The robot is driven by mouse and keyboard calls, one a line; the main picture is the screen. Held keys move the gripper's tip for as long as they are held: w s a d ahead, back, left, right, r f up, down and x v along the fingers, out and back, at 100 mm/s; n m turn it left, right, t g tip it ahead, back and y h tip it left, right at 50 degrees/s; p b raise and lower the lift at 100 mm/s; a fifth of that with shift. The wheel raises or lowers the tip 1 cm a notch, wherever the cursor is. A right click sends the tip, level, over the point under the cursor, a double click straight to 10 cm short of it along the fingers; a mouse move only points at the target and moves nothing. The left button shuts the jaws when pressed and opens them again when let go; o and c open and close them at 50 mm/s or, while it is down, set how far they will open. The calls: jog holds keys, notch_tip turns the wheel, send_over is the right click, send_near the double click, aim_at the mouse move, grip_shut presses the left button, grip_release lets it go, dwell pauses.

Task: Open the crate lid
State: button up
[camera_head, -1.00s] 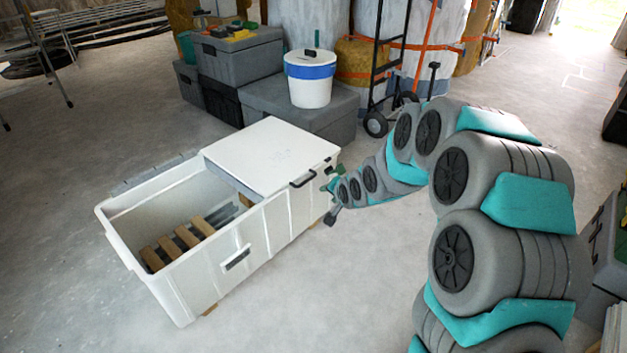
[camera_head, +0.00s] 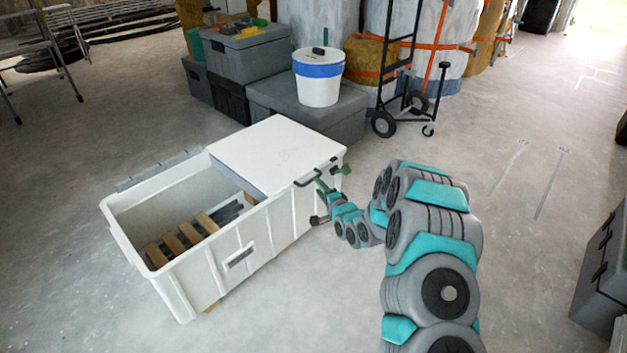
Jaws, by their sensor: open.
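The white crate (camera_head: 262,237) stands on the concrete floor, its left part open at the top. The white lid (camera_head: 275,153) lies flat over the right part. A dark handle (camera_head: 308,178) sits at the lid's front right edge. My gripper (camera_head: 326,189) is at the crate's right end, beside the handle, with green fingers. It is open. Whether a finger touches the handle is too small to tell. Slats of wood (camera_head: 188,236) and grey pieces lie inside the crate.
Grey boxes (camera_head: 305,112) stand behind the crate, one bearing a white bucket (camera_head: 318,83) with a blue band. A hand truck (camera_head: 392,100) stands behind on the right. A dark case (camera_head: 603,270) is at the right edge.

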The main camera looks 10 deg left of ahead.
aim_at(312, 180)
jog(key=shift+x, duration=3.3)
grip_shut()
